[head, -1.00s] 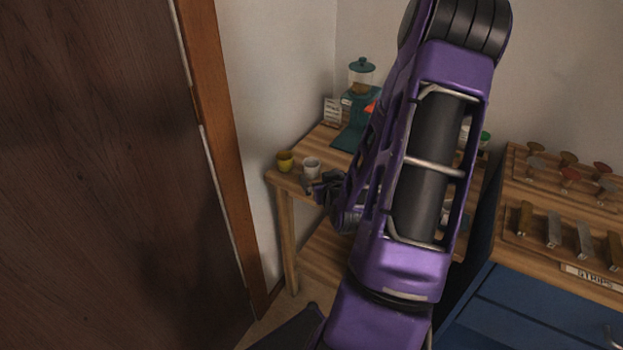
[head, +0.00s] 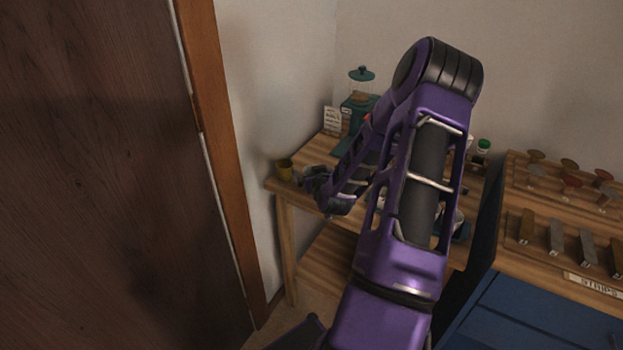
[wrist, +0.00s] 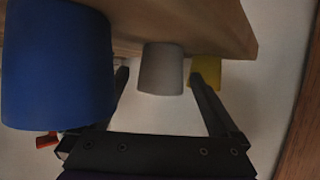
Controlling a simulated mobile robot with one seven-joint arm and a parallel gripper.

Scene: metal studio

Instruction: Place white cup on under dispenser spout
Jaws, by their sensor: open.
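The white cup (wrist: 160,70) shows in the middle of the wrist view, standing on the wooden table. In the head view my gripper and forearm mostly hide it. My gripper (wrist: 159,76) is open, with one dark finger on each side of the cup in the wrist view. I see a gap on both sides, and I cannot tell how deep the cup lies between the fingers. In the head view my gripper (head: 314,179) is at the table's front left corner. The teal dispenser (head: 357,112) with a clear hopper stands at the back; my arm hides its spout.
A yellow cup (wrist: 209,71) stands close beside the white cup; it also shows in the head view (head: 285,169). A large blue cup (wrist: 55,65) is near on the left of the wrist view. A small sign (head: 332,121) stands beside the dispenser. A blue cabinet (head: 530,315) is at right.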

